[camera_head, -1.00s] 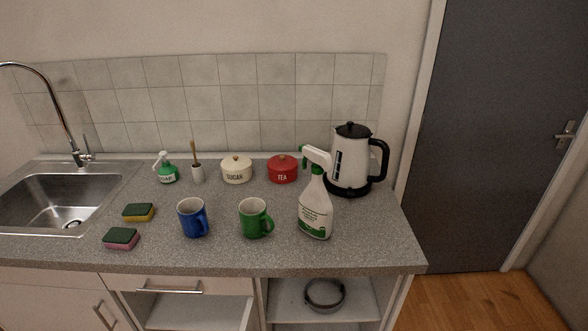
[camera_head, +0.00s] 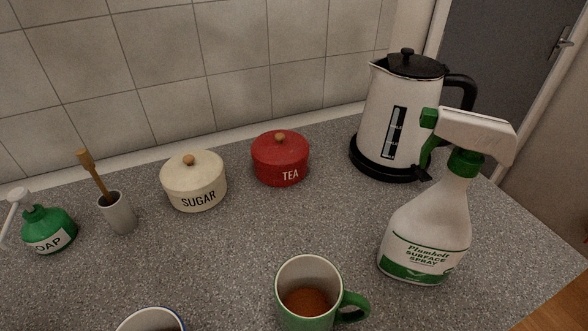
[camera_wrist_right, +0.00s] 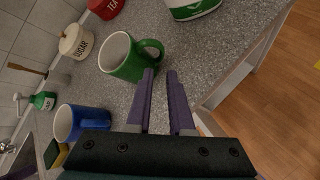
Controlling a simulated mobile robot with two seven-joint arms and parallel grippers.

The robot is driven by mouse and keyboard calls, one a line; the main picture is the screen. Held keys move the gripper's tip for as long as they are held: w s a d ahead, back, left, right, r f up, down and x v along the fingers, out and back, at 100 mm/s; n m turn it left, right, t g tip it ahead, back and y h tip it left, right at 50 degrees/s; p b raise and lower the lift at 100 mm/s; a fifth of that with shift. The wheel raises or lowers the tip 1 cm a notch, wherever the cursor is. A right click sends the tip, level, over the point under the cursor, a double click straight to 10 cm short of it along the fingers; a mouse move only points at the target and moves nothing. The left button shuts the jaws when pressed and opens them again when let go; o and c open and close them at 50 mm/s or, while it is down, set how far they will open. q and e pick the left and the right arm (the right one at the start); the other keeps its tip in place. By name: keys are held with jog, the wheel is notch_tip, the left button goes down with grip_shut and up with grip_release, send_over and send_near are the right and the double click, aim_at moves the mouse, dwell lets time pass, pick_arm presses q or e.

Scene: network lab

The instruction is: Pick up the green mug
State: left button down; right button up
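The green mug (camera_head: 309,297) stands upright on the grey counter at the bottom of the head view, with brown contents inside and its handle to the right. In the right wrist view the green mug (camera_wrist_right: 128,57) is beyond the fingertips, slightly to the left, with its handle nearest them. My right gripper (camera_wrist_right: 161,73) is open, its two purple fingers apart with nothing between them. It does not show in the head view.
The blue mug (camera_wrist_right: 80,122) stands left of the green mug. A spray bottle (camera_head: 432,215) stands to its right, with the kettle (camera_head: 401,110) behind. The red tea tin (camera_head: 281,160) and cream sugar tin (camera_head: 194,182) stand farther back.

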aim_at(359, 320)
jog(key=x, duration=0.4)
jog(key=shift+d+f, duration=0.15)
jog(key=b+x, duration=0.1)
jog(key=x, duration=0.4)
jog(key=shift+w+f, duration=0.1)
jog(key=shift+w, duration=0.1)
grip_shut()
dwell(1.0)
